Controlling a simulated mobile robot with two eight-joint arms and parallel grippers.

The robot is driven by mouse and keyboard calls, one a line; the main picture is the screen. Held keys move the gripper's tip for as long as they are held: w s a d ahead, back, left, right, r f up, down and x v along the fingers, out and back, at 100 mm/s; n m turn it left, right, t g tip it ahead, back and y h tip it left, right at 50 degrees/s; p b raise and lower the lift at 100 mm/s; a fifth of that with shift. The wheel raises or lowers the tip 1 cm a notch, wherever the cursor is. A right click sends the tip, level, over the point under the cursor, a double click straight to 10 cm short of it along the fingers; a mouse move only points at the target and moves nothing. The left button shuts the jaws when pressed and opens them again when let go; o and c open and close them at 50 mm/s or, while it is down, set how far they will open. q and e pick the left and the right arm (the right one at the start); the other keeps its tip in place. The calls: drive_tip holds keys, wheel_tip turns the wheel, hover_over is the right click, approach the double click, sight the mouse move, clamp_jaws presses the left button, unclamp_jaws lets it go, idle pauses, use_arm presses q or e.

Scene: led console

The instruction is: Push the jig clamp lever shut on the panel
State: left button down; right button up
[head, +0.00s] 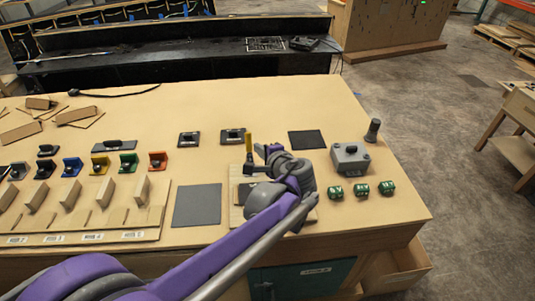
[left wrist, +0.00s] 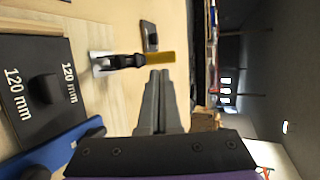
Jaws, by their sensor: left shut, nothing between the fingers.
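The jig clamp lever (head: 248,142) has a yellow handle and stands upright on the wooden jig board (head: 236,215) in the head view. In the left wrist view the yellow handle (left wrist: 157,58) extends from a black clamp body on a pale metal base (left wrist: 100,65). The dark panel marked 120 mm (left wrist: 25,95) lies beside the clamp; my arm mostly hides it in the head view. My left gripper (left wrist: 160,73) is shut and empty, its tips close beside the handle; I cannot tell whether they touch. My right gripper is out of view.
A grey box with a knob (head: 350,158) and several green blocks (head: 361,188) stand right of my left arm. A grey mat (head: 197,205) lies left of the jig. Wooden holders and coloured brackets fill the table's left side. The back middle is mostly clear.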

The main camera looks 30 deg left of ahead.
sight(249, 142)
use_arm(q)
drive_tip(key=x, duration=0.5)
drive_tip(key=shift+a, duration=0.1)
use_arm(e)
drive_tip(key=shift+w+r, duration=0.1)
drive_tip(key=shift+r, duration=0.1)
